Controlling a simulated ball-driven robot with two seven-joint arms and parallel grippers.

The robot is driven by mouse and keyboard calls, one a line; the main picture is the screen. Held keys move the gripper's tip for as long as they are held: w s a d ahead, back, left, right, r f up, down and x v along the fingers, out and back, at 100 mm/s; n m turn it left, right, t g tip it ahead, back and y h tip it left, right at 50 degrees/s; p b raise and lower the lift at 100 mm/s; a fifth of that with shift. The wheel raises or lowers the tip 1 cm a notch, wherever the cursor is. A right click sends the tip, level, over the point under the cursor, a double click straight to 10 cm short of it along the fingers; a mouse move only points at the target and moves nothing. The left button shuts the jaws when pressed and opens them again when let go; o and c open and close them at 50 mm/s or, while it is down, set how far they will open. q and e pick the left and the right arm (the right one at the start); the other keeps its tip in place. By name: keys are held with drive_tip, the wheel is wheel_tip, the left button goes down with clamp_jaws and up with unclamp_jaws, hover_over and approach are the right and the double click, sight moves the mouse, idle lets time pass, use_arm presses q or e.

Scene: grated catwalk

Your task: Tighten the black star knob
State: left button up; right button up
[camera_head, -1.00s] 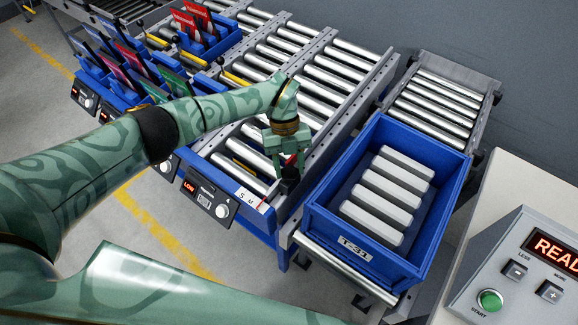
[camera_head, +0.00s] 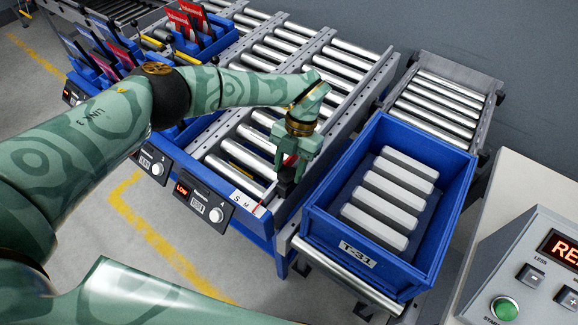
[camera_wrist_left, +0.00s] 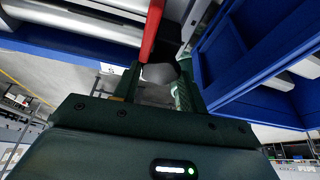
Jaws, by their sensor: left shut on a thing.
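My left gripper (camera_head: 287,174) points down at the front end of the roller lane, beside the blue bin. It is shut on the black star knob (camera_head: 285,190), whose dark body shows just below the fingers. In the left wrist view the knob (camera_wrist_left: 160,73) is a dark grey shape between the fingertips, its lobes mostly hidden. A red bar (camera_wrist_left: 152,30) lies against it there. A white scale plate (camera_head: 243,202) marked S and M lies left of the knob. My right gripper is not in view.
A blue bin (camera_head: 318,222) labelled T-31 with several pale bars stands close right of the gripper. A grey control panel (camera_head: 520,270) with a green button is at lower right. Lane displays (camera_head: 203,203), one reading LOW, line the front edge.

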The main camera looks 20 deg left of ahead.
use_arm(q)
drive_tip(key=shift+m, duration=0.3)
idle(0.4)
drive_tip(key=o, duration=1)
drive_tip(key=v, duration=1.6)
drive_tip(key=shift+d+r+b, duration=0.2)
drive_tip(key=shift+d+b, duration=0.05)
drive_tip(key=shift+b, duration=0.15)
